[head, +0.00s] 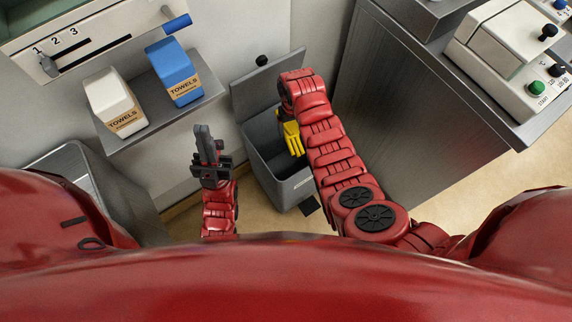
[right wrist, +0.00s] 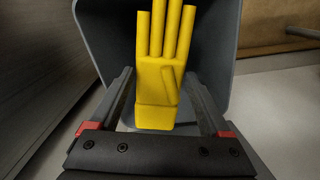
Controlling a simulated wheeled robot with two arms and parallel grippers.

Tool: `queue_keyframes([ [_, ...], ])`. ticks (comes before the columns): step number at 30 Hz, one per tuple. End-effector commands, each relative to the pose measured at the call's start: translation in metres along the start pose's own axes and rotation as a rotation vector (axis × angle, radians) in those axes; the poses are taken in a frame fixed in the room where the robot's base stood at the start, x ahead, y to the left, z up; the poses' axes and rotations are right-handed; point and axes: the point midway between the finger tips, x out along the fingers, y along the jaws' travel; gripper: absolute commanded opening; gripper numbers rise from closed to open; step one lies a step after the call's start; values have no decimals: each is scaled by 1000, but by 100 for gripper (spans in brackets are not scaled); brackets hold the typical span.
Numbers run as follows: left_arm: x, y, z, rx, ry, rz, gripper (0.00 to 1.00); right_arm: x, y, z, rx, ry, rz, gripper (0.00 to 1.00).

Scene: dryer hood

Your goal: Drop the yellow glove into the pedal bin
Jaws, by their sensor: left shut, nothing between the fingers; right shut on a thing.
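The yellow glove (head: 291,134) is over the open pedal bin in the head view. In the right wrist view the glove (right wrist: 158,80) is between the fingers of my right gripper (right wrist: 160,105), which is shut on it, its fingers pointing away from the camera. The grey pedal bin (head: 264,173) stands on the floor with its lid (head: 268,80) up against the wall side. Its grey wall also shows behind the glove in the right wrist view (right wrist: 110,25). My right arm hides part of the bin and the right gripper in the head view. My left gripper (head: 204,145) is shut and empty, left of the bin.
A shelf (head: 205,99) on the left holds a white towel pack (head: 112,101) and a blue towel pack (head: 174,71). A grey cabinet (head: 400,110) with control boxes stands on the right. A metal basin (head: 75,165) is at the lower left.

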Motion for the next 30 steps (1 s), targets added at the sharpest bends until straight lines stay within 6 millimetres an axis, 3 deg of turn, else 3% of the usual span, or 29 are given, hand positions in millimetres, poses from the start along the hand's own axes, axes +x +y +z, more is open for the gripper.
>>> queue_keyframes([
  [1,0,0,0,0,0,0,0,0,0,0,0,0,0,87],
  [3,0,0,0,0,0,0,0,0,0,0,0,0,0,99],
  [11,0,0,0,0,0,0,0,-1,0,0,1,1,0,100],
  [17,-2,0,0,0,0,0,0,-14,0,-2,1,5,0,100],
  [23,-8,0,1,0,0,0,0,-50,1,-3,0,11,0,100],
  [27,-12,1,2,0,0,0,0,-86,1,-3,2,11,1,100],
  [30,21,-1,-4,0,0,0,0,-122,0,0,0,0,1,100],
])
